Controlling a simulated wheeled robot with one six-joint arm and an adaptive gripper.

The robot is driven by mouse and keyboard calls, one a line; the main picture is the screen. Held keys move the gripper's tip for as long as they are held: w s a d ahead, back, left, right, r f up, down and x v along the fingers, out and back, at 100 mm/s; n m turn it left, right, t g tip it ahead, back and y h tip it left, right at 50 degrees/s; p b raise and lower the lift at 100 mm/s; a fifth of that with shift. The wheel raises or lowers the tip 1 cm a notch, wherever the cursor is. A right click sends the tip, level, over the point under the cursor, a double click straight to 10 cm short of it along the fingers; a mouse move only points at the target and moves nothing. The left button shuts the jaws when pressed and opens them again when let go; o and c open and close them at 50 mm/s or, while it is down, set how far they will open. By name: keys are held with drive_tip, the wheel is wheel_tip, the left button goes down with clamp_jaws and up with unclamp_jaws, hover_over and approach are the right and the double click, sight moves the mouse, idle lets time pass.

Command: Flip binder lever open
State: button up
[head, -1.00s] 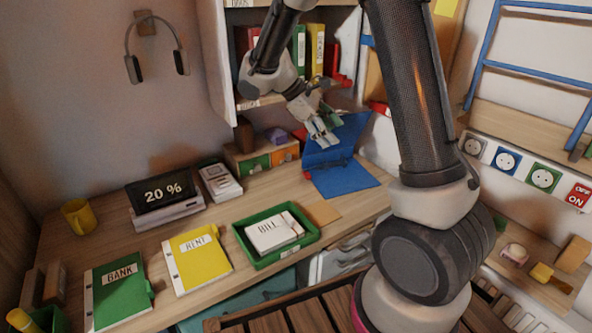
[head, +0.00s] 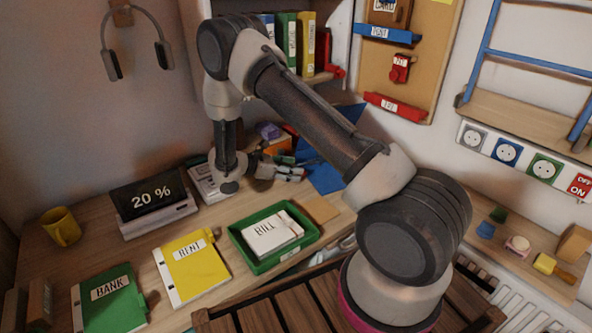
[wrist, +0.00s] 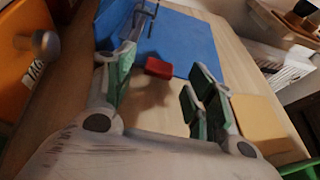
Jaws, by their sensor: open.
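The open blue binder (head: 327,180) lies on the desk at the back, largely hidden behind my arm in the head view. In the wrist view the blue binder (wrist: 190,42) lies ahead, with metal ring parts (wrist: 145,18) at its upper left. A red tab (wrist: 158,67), apparently the lever's end, sticks out at the binder's near edge. My gripper (head: 293,168) is low over the desk, just left of the binder. In the wrist view my gripper (wrist: 163,68) is open and empty, with green-padded fingers either side of the red tab in the picture. Contact cannot be told.
A green tray (head: 243,249) holding a BILL booklet stands in front. A small orange drawer box (head: 279,145) is behind the gripper; its orange front (wrist: 22,45) is close at left in the wrist view. A tan card (wrist: 262,122) lies at right.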

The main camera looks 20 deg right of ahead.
drive_tip(key=shift+x, duration=1.2)
drive_tip(key=shift+c, duration=0.4)
clamp_jaws()
drive_tip(key=shift+r, duration=0.1)
drive_tip(key=shift+w+r+n+g, duration=0.45)
drive_tip(key=shift+r+n+g, duration=0.2)
drive_tip(key=shift+n, duration=0.45)
drive_tip(key=shift+w+r+n+g, duration=0.55)
drive_tip(key=shift+w+n+g, duration=0.15)
drive_tip(key=shift+n+g, duration=0.35)
